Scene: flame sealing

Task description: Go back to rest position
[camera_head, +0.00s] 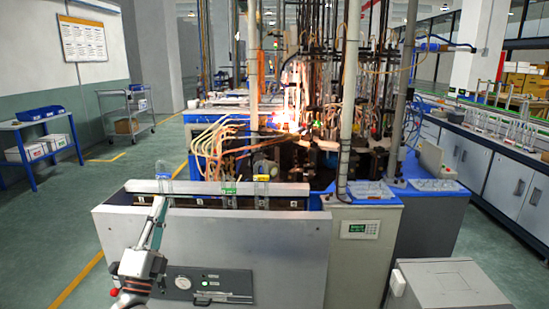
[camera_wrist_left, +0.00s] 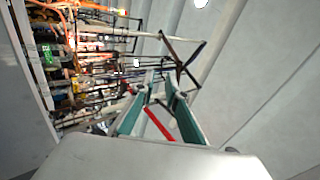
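My left gripper (camera_head: 159,204) is at the lower left of the head view, pointing up in front of the sealing machine's grey front panel (camera_head: 265,250). In the left wrist view its two teal-lined fingers (camera_wrist_left: 158,88) stand apart. I see nothing clearly held between them; a red strip (camera_wrist_left: 160,125) shows in the gap, and I cannot tell what it belongs to. Along the machine's front rail (camera_head: 205,187) are a blue holder (camera_head: 164,171), a green holder (camera_head: 228,190) and a yellow holder (camera_head: 262,178) with clear pieces. My right gripper is not in view.
Bright flames (camera_head: 292,118) and orange hoses (camera_head: 212,145) are behind the rail. A grey box (camera_head: 450,285) stands at front right. A blue table (camera_head: 40,135) and a cart (camera_head: 125,110) are at left. The green floor at left is clear.

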